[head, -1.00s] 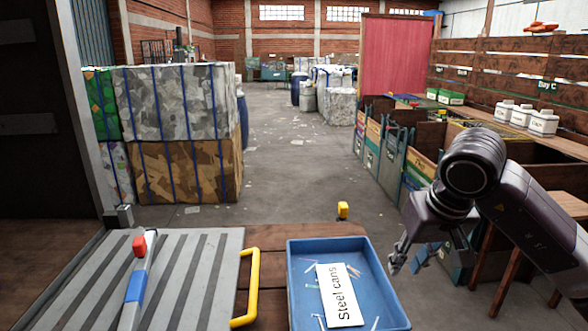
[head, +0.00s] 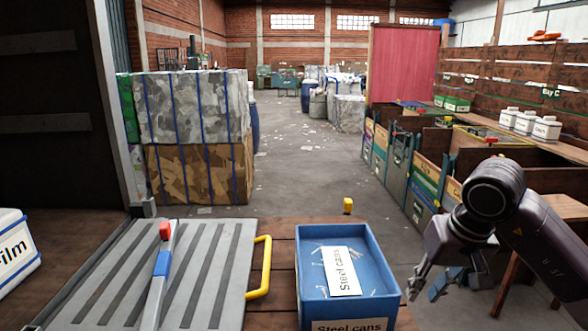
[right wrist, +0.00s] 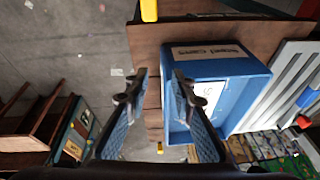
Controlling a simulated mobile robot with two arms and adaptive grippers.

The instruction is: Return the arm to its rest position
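My right gripper (head: 427,287) hangs at the right of the head view, just to the right of the blue "Steel cans" tray (head: 308,266). In the right wrist view, my right gripper (right wrist: 157,88) has its two fingers spread apart with nothing between them. The tray (right wrist: 235,68) lies beside the right finger there. My right arm is bent, with its wrist above the gripper. My left gripper and left arm are in neither view.
A grey ribbed belt (head: 210,270) with a yellow handle (head: 262,268) is left of the tray. A white "Film" container (head: 15,250) stands at far left. Wooden bins (head: 440,165) line the right side beyond my arm. Open floor (head: 300,170) lies ahead, with stacked bales (head: 195,105) at left.

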